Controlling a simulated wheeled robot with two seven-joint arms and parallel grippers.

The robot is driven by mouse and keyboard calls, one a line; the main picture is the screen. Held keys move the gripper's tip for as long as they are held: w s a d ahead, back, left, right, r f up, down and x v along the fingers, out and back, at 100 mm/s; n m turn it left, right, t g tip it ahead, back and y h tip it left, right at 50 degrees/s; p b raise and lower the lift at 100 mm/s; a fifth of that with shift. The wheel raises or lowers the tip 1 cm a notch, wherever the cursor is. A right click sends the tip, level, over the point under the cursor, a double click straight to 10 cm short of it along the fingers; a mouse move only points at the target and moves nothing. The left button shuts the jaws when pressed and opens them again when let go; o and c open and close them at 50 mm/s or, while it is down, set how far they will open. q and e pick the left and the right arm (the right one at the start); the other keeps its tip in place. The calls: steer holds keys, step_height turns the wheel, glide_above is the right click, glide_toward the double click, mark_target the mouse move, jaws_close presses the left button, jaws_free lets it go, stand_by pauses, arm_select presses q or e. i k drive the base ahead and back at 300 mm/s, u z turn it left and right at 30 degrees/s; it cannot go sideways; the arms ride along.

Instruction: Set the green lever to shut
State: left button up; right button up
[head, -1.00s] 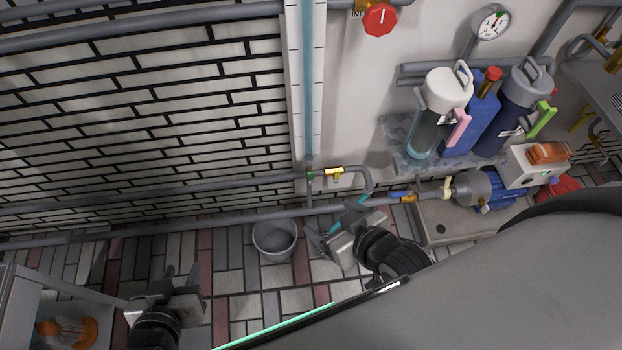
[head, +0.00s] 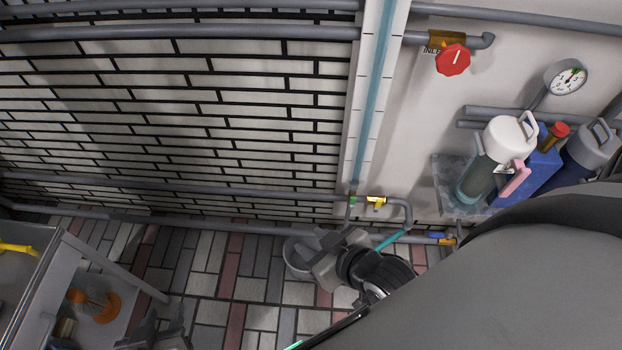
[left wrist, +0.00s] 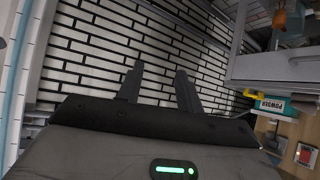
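A small green piece (head: 352,200) sits at the foot of the clear vertical tube, beside a yellow valve handle (head: 376,201); I cannot tell whether it is a lever or how it is set. My left gripper (head: 160,318) is at the bottom edge in the head view. In the left wrist view it (left wrist: 158,70) is open and empty, facing the brick wall.
A red round knob (head: 453,60) is on the upper pipe. A grey bucket (head: 296,258) stands on the floor. A grey cabinet (head: 60,265) is at left.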

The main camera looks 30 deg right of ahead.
mark_target(352, 200)
steer(key=u, duration=0.55)
steer(key=i, duration=0.35)
steer(key=z, duration=3.3)
